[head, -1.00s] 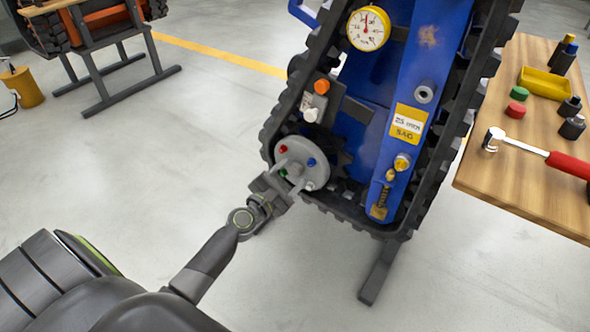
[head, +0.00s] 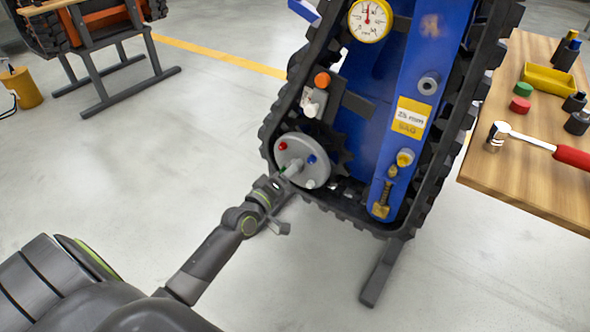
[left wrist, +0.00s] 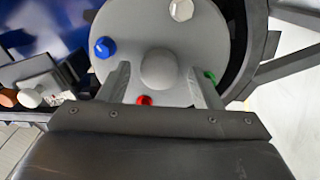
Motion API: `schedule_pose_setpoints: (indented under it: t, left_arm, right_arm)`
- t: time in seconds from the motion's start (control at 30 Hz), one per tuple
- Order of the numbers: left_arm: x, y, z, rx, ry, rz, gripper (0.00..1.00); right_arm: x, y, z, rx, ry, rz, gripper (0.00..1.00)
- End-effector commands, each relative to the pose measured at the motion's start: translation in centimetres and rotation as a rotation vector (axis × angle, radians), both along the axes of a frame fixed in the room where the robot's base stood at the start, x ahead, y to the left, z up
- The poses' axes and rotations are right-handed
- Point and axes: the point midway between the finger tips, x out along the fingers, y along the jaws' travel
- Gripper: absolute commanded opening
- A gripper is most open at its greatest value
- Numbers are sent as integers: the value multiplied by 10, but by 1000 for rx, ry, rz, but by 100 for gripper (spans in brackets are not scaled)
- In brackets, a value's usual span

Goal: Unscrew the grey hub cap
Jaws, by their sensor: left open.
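The grey hub cap (left wrist: 158,68) is a smooth dome at the centre of a grey wheel disc (head: 318,172). The disc carries red, blue, white and green bolts around it, on the lower left of the blue tracked carrier. My left gripper (head: 289,170) is at the disc's centre. In the left wrist view its two open fingers stand on either side of the dome, with visible gaps. Whether they touch the disc, I cannot tell. In the head view the cap is mostly hidden by the gripper, which shows edge-on. My right gripper is out of view.
The black track (head: 272,113) runs around the disc, close to my gripper. An orange knob (head: 322,79) sits above it. At right, a wooden bench (head: 535,185) holds a hammer (head: 530,141), a yellow tray (head: 546,79) and small caps.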

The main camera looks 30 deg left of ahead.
Motion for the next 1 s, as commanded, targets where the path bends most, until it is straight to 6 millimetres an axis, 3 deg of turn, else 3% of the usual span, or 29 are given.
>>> schedule_pose_setpoints:
  t: [0.1, 0.27, 0.6, 0.7, 1.0]
  left_arm:
    - [0, 0, -1, 152, -13, 0, 58]
    - [0, 0, -1, 249, -19, 0, 58]
    - [0, 0, -4, 893, -73, 1, 58]
    - [0, 0, -3, 1004, -80, 1, 58]
    - [0, 0, 0, 1046, -82, 1, 58]
  right_arm:
    - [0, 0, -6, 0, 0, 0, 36]
    - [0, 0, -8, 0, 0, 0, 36]
    - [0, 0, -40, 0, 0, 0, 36]
    - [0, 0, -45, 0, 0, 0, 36]
    - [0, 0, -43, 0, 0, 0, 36]
